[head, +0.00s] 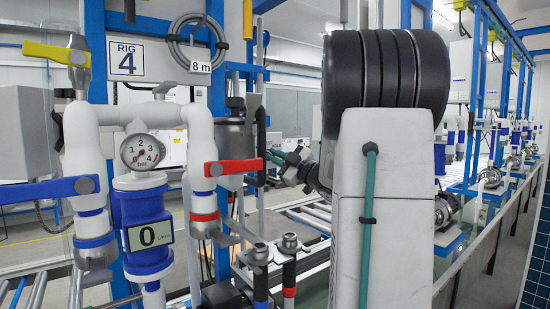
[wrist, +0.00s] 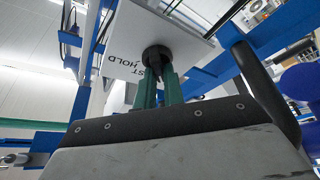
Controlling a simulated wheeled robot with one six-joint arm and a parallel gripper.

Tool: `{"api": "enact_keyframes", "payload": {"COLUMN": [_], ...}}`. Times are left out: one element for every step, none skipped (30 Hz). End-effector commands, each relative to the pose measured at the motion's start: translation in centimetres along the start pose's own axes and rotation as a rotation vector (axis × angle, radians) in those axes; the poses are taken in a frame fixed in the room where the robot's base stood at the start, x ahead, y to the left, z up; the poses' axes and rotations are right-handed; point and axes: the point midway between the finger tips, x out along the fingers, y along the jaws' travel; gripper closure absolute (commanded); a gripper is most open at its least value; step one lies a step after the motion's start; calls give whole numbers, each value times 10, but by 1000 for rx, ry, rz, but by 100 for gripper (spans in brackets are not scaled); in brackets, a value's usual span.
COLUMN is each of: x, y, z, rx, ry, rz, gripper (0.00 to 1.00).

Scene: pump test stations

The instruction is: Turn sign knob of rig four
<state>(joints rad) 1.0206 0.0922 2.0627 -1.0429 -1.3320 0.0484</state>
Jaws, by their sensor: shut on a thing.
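The sign (wrist: 190,38) is a white plate, seen upside down in the wrist view, with "HOLD" and a partly hidden word ending in "ST". Its round black knob (wrist: 157,53) sits on the plate. My gripper (wrist: 158,76) has its green fingers shut on the knob from both sides. Which word the knob points to I cannot tell. In the head view my gripper (head: 275,158) shows to the right of the rig's pipes, and the knob and sign face cannot be made out. The "RIG 4" plate (head: 127,62) is at the upper left.
A red lever (head: 234,167), a blue lever (head: 48,190) and a yellow lever (head: 55,53) stick out from the pipes. A pressure gauge (head: 143,152) reads near zero above a display (head: 149,235) showing 0. A coiled hose (head: 198,43) hangs above. More rigs stand at right.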

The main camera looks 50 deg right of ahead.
Motion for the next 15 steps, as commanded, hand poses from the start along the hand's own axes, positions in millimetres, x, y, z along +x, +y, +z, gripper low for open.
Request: {"api": "enact_keyframes", "payload": {"x": [0, 0, 0, 0, 0, 0, 0, 0, 0, 0, 0, 0, 0, 0, 0], "y": [0, 0, 0, 0, -1, -1, -1, -1, -1, -1, -1, -1, -1, -1, -1], "z": [1, 1, 1, 1, 1, 1, 1, 1, 1, 1, 1, 1, 1, 1, 1], "rx": [-10, -16, -23, -27, -31, -35, -37, -38, -39, -40, -40, -40, -40, -40, -40], "ry": [-2, -2, -2, -2, -2, -2, -2, -2, -2, -2, -2, -2, -2, -2, -2], "rz": [-5, -8, -10, -12, -14, -16, -17, -17, -18, -18, -18, -18, -18, -18, -18], "gripper": [100, 100, 100, 100, 100, 100, 100, 100, 100, 100, 100, 100, 100, 100, 100]}}
